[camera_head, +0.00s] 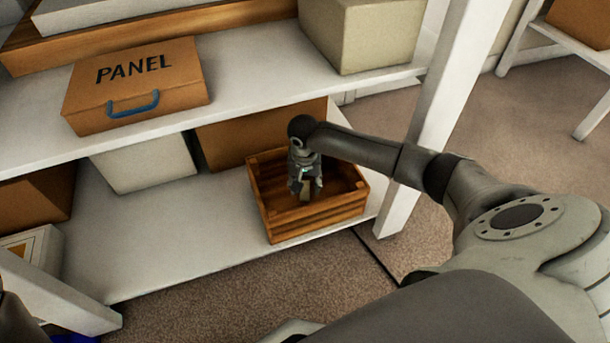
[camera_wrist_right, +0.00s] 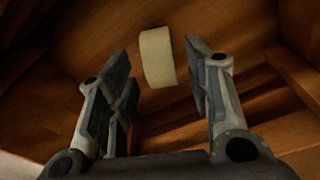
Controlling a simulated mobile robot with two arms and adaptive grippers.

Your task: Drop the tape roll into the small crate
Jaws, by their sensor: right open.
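The small wooden crate (camera_head: 316,219) stands on the lower shelf at its right end. My right gripper (camera_head: 305,190) points down into the crate from above. In the right wrist view its two fingers (camera_wrist_right: 160,95) are apart. The cream tape roll (camera_wrist_right: 157,57) shows there beyond and between the fingertips, with gaps to both sides, against the crate's brown inside. A small pale part of the tape roll (camera_head: 305,190) shows at the fingers in the head view. I cannot tell whether it touches the crate floor. My left gripper is not in view.
A white shelf post (camera_head: 445,95) stands right of the crate, close to my right arm. The upper shelf holds a PANEL box (camera_head: 137,85) and a beige box (camera_head: 365,35).

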